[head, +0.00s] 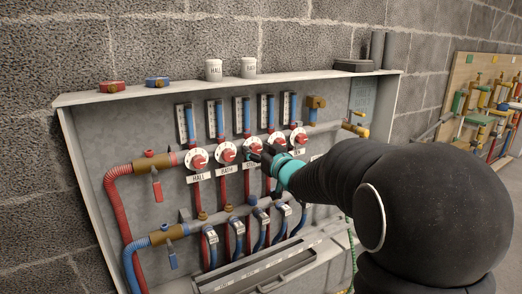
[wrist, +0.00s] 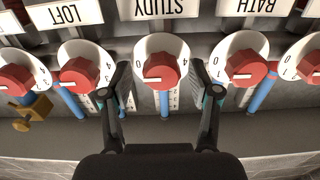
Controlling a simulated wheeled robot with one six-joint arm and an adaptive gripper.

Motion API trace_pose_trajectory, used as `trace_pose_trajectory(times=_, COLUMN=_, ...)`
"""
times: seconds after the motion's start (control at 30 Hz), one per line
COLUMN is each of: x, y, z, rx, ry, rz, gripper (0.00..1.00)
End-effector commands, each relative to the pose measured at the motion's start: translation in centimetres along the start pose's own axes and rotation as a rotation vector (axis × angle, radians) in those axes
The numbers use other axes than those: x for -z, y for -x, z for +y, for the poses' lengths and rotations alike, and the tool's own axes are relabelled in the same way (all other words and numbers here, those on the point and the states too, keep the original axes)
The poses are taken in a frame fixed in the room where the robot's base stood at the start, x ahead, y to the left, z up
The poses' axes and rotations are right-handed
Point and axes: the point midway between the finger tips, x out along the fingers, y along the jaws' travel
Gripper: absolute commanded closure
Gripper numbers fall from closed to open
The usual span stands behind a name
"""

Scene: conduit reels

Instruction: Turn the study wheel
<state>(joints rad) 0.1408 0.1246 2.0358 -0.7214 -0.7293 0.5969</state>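The study wheel (wrist: 162,70) is a red knob on a white dial with 0 and 4 marked, in the middle of the wrist view. A white mark shows on the knob's left side. The STUDY label (wrist: 158,8) reads upside down above it. My gripper (wrist: 159,72) is open, with one finger on each side of the study wheel and visible gaps to the red knob. Nothing is held. In the head view, my gripper (head: 262,155) is at the row of wheels and partly hides the study wheel (head: 252,146).
Other red wheels flank it closely: the loft wheel (wrist: 80,74) and the bath wheel (wrist: 244,68). The cabinet (head: 88,130) holds red and blue pipes and brass valves. Two white cups (head: 213,69) stand on its top. A pegboard (head: 462,80) hangs at the right.

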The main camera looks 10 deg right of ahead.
Motion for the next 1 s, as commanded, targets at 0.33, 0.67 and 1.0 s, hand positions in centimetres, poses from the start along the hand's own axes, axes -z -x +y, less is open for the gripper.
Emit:
trace_pose_trajectory(times=0.33, x=0.1, y=2.6, z=-0.1, rx=0.000, ry=0.001, rz=0.000, gripper=0.38)
trace_pose_trajectory(times=0.67, x=0.1, y=9.0, z=0.1, rx=-0.003, ry=0.001, rz=0.001, gripper=0.38)
trace_pose_trajectory(times=1.0, x=0.0, y=11.8, z=0.1, rx=0.000, ry=0.000, rz=0.000, gripper=0.38)
